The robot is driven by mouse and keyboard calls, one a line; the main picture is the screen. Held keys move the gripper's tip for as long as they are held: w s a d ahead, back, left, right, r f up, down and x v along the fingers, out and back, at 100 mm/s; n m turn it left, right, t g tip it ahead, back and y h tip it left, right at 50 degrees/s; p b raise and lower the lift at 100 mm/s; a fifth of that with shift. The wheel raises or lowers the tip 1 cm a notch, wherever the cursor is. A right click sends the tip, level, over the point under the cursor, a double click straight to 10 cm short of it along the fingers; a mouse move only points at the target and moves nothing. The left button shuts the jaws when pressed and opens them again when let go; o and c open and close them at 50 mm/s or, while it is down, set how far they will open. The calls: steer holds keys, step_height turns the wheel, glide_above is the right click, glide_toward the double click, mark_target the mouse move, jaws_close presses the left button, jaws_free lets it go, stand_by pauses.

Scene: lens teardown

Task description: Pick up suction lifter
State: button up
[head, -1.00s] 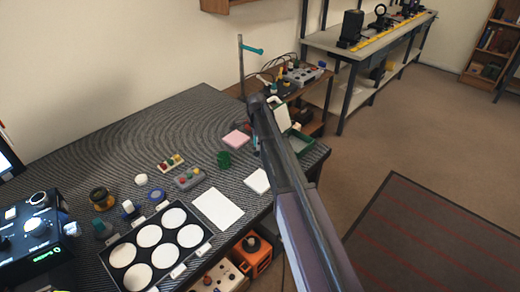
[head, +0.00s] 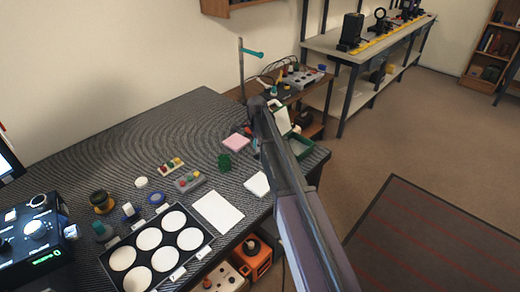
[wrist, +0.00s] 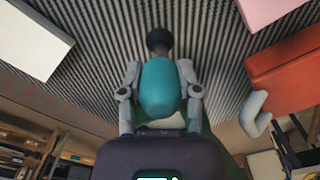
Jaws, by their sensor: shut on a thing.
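The suction lifter (wrist: 160,88) shows in the wrist view as a rounded teal handle with a black cup at its far end. My gripper (wrist: 160,76) has one grey finger on each side of the teal handle and is shut on it. The black cup points away from my palm, toward the dark ribbed table top. I cannot tell whether the cup touches the surface. In the head view my own arm hides the gripper and the lifter, near the right end of the table (head: 120,150).
In the wrist view a red block (wrist: 285,75) lies close on the right and a white block (wrist: 35,40) on the left. In the head view a pink pad (head: 236,143), a green cup (head: 224,163) and a green tray (head: 300,146) are near my arm.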

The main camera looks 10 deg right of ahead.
step_height(320, 180, up, 3)
steer(key=p, duration=0.2)
steer(key=shift+f+p, duration=0.15)
steer(key=shift+p, duration=0.25)
steer(key=s+d+r+p, duration=0.1)
steer(key=s+r+p, duration=0.1)
steer(key=s, duration=1.3)
steer(key=shift+s+d, duration=0.25)
steer(key=shift+s, duration=0.15)
steer(key=shift+r, duration=0.1)
step_height(320, 180, up, 6)
steer(key=p, duration=0.6)
steer(key=shift+s+f, duration=0.15)
steer(key=shift+f, duration=0.05)
